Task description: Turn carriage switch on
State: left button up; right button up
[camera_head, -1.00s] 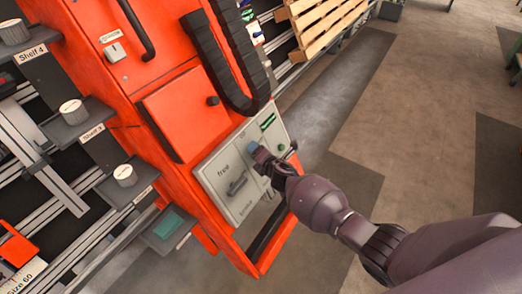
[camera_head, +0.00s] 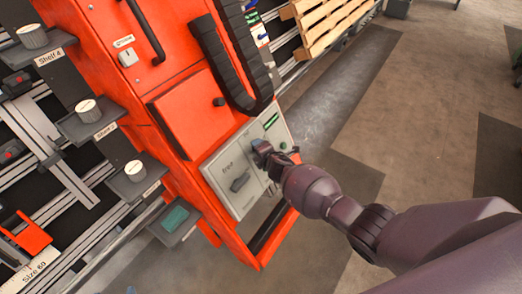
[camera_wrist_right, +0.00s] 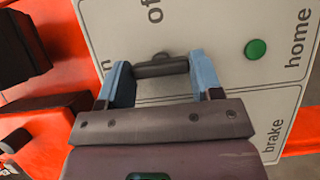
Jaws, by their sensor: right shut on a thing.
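A grey control panel (camera_head: 222,158) sits on the front of the orange cabinet. In the right wrist view the panel (camera_wrist_right: 210,28) shows the words "home" and "brake", a partly cut-off "of" and a letter "n", and a green button (camera_wrist_right: 256,49). A dark bar-shaped switch handle (camera_wrist_right: 160,69) lies between the blue fingertips of my right gripper (camera_wrist_right: 160,72). The gripper is shut on this handle, which lies roughly crosswise in that view. In the head view my right gripper (camera_head: 262,149) is at the panel's upper part and hides the handle. My left gripper is not in view.
A second dark handle (camera_head: 240,182) is on the panel's lower left. Grey shelves with white-topped cylinders (camera_head: 134,170) stand at left. A black cable chain (camera_head: 232,60) hangs above the panel. A wooden pallet (camera_head: 325,25) is at the top. The floor at right is open.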

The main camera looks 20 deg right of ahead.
jog(key=o, duration=0.9)
jog(key=shift+s+r, duration=0.15)
jog(key=shift+s, duration=0.05)
jog(key=p+v, duration=0.4)
jog(key=v, duration=0.6)
jog(key=shift+s+d+r, duration=0.1)
jog(key=shift+s, duration=0.1)
